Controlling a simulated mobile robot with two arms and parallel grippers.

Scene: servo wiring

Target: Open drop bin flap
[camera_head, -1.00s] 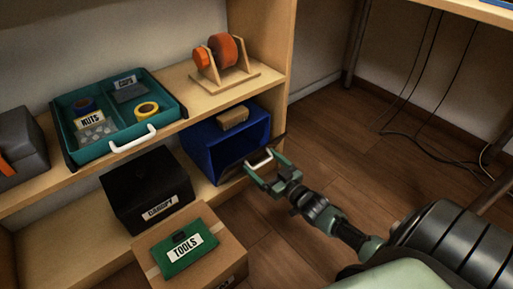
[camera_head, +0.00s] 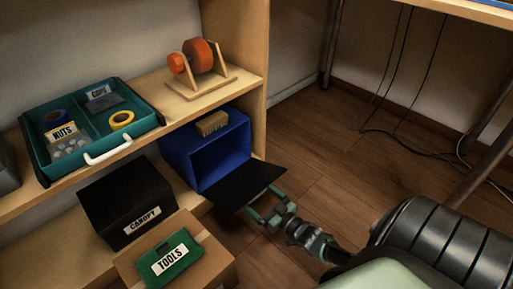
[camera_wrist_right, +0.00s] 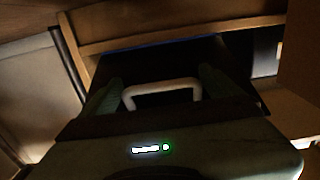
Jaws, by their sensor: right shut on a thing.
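The blue drop bin (camera_head: 207,150) stands on the lower shelf, its front open to the inside. Its black flap (camera_head: 247,184) is folded down and out in front of the bin, sloping toward the floor side. My right gripper (camera_head: 270,212) is at the outer edge of the flap. In the right wrist view, a white handle (camera_wrist_right: 161,91) sits between the two fingers of my right gripper, which is shut on it. The dark flap (camera_wrist_right: 160,75) lies beyond the handle there. My left gripper is not in view.
A black box labelled CANOPY (camera_head: 128,205) and a cardboard box (camera_head: 205,262) with a green TOOLS case (camera_head: 169,259) stand left of the bin. Above are a teal tray (camera_head: 92,137) and a spool stand (camera_head: 200,75). Open wooden floor (camera_head: 310,170) lies to the right.

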